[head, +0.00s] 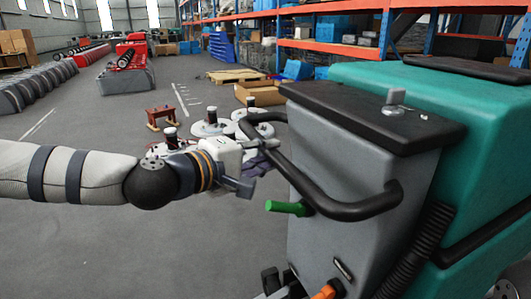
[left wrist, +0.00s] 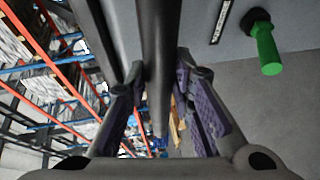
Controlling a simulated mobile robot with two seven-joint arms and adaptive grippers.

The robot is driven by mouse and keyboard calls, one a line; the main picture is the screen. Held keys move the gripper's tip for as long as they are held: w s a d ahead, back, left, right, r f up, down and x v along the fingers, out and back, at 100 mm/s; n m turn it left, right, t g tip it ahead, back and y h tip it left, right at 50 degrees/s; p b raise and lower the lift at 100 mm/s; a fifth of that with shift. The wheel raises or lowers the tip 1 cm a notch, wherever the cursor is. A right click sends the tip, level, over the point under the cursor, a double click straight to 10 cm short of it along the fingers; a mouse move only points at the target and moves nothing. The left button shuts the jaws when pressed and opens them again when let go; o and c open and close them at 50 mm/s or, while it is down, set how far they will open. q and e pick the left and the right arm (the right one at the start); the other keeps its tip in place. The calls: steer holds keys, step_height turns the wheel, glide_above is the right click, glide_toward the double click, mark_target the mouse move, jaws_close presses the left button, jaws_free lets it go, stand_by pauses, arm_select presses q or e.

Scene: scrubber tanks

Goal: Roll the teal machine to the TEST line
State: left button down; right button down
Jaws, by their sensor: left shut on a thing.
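The teal machine (head: 470,110) stands upright at the right of the head view, with a grey front housing, a black top and a black bar handle (head: 335,207). My left gripper (head: 262,150) is shut on the far-left part of this handle. In the left wrist view the black bar (left wrist: 160,60) runs between the two purple-padded fingers (left wrist: 162,110). A green lever (head: 288,208) sticks out below the handle, clear of my fingers; it also shows in the left wrist view (left wrist: 266,48). My right gripper cannot be made out. No TEST lettering is readable.
White floor marks (head: 183,97) lie ahead on open grey floor. Round white discs (head: 212,128) and a small red stand (head: 160,117) are beyond my left gripper. A cardboard box (head: 258,93), a pallet (head: 236,75) and orange racks (head: 350,8) are behind. Grey units line the left.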

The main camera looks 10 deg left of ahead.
arm_select(q)
steer(key=shift+f, duration=0.25)
steer(key=c, duration=1.4)
jaws_free()
steer(key=shift+w+a, duration=0.1)
steer(key=shift+w, duration=0.05)
steer(key=shift+r, duration=0.1)
steer(key=v, duration=1.2)
